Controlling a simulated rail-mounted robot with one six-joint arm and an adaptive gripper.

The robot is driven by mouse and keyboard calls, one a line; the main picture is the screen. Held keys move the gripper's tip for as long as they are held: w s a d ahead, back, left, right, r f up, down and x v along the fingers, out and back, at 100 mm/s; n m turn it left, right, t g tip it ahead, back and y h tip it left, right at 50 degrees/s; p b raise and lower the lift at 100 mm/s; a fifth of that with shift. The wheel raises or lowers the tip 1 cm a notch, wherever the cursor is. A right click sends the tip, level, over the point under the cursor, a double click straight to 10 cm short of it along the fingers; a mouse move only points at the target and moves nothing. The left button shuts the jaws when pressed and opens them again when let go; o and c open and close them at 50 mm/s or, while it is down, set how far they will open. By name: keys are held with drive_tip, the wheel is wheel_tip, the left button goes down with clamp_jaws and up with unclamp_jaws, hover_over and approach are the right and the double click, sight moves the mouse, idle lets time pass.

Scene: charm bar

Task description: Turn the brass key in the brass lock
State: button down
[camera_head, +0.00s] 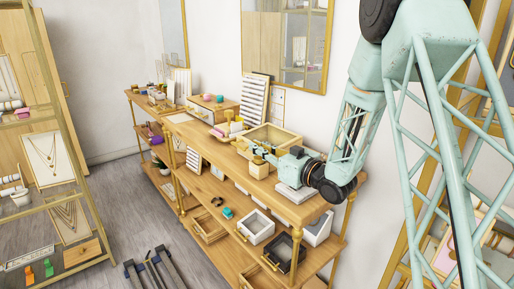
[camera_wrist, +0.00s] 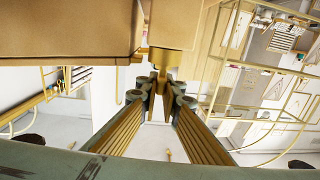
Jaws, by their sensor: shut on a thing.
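In the wrist view, my gripper (camera_wrist: 158,92) is shut on the brass key (camera_wrist: 154,84), a thin brass piece between the two fingertips. The key meets a brass cylinder (camera_wrist: 165,58) on the face of the tan block of the brass lock (camera_wrist: 173,28). How deep the key sits is hidden. In the head view, the lock (camera_head: 259,168) is a small pale gold block at the front of a glass-topped wooden box (camera_head: 287,138). My gripper (camera_head: 271,158) reaches it from the right. The key is too small to make out there.
The box stands on a wooden shelf unit (camera_head: 296,212). A white case (camera_head: 293,190) lies beneath my wrist. A white display rack (camera_head: 254,98) and small colored items stand behind and left. Lower shelves hold trays (camera_head: 256,228). The floor (camera_head: 125,225) at left is partly open.

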drive_tip(key=shift+n+g+y, duration=0.4)
drive_tip(key=shift+g, duration=0.1)
drive_tip(key=shift+n+g+y+p, duration=0.3)
drive_tip(key=shift+n+g+y, duration=0.1)
drive_tip(key=shift+g, duration=0.1)
drive_tip(key=c, duration=2.8)
unclamp_jaws()
drive_tip(key=shift+r, duration=0.2)
drive_tip(key=shift+r, duration=4.8)
